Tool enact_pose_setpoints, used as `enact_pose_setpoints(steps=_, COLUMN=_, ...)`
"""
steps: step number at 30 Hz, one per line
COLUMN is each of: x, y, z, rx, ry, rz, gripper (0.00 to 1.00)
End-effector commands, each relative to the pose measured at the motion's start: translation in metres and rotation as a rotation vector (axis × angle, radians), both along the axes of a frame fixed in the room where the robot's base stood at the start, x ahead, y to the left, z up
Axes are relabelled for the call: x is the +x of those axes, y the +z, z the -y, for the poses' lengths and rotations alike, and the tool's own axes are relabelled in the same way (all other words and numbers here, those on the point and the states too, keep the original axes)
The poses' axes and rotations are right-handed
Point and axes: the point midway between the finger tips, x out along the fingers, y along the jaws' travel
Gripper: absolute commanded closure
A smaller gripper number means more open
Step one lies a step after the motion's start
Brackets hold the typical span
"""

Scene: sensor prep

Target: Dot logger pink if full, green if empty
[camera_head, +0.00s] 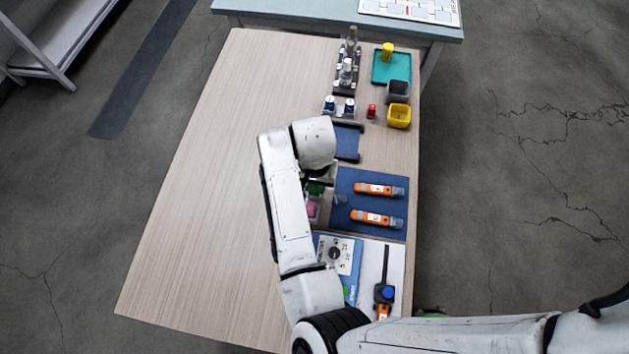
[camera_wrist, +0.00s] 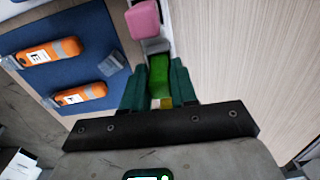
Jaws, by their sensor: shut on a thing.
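Two orange loggers with grey ends lie on a blue mat (camera_head: 372,203); the upper (camera_head: 379,189) and lower (camera_head: 376,218) have white label windows too small to read. They also show in the wrist view, one (camera_wrist: 42,53) nearer the top and one (camera_wrist: 80,97) below. My gripper (camera_wrist: 160,90) is shut on a green dot marker (camera_wrist: 159,72) between its dark green fingers. A pink dot marker (camera_wrist: 143,19) stands beyond it in a pale holder (camera_wrist: 156,45); whether the green one clears the holder cannot be told. My arm mostly hides the gripper in the head view.
A small translucent piece (camera_wrist: 112,62) lies on the mat's edge near the gripper. A dial board (camera_head: 338,252) and black tool (camera_head: 384,290) lie in front. Bottles (camera_head: 346,72), a teal tray (camera_head: 391,67) and a yellow bin (camera_head: 399,116) stand behind. The table's left side is clear.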

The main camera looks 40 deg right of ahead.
Motion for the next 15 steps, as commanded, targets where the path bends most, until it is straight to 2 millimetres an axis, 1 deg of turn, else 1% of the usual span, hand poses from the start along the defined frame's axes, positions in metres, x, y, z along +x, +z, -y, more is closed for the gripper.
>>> enact_pose_setpoints(steps=4, x=0.0000, y=0.0002, z=0.0000, rx=0.000, ry=0.000, rz=0.000, gripper=0.92)
enact_pose_setpoints(steps=5, x=0.0001, y=0.0002, z=0.0001, rx=0.000, ry=0.000, rz=0.000, gripper=0.72)
enact_pose_setpoints(steps=12, x=0.0001, y=0.0003, z=0.0001, rx=0.000, ry=0.000, rz=0.000, gripper=0.49)
enact_pose_setpoints(steps=14, x=0.0000, y=0.0003, z=0.0000, rx=0.000, ry=0.000, rz=0.000, gripper=0.43)
enact_pose_setpoints(steps=15, x=0.0000, y=0.0003, z=0.0000, rx=0.000, ry=0.000, rz=0.000, gripper=0.43)
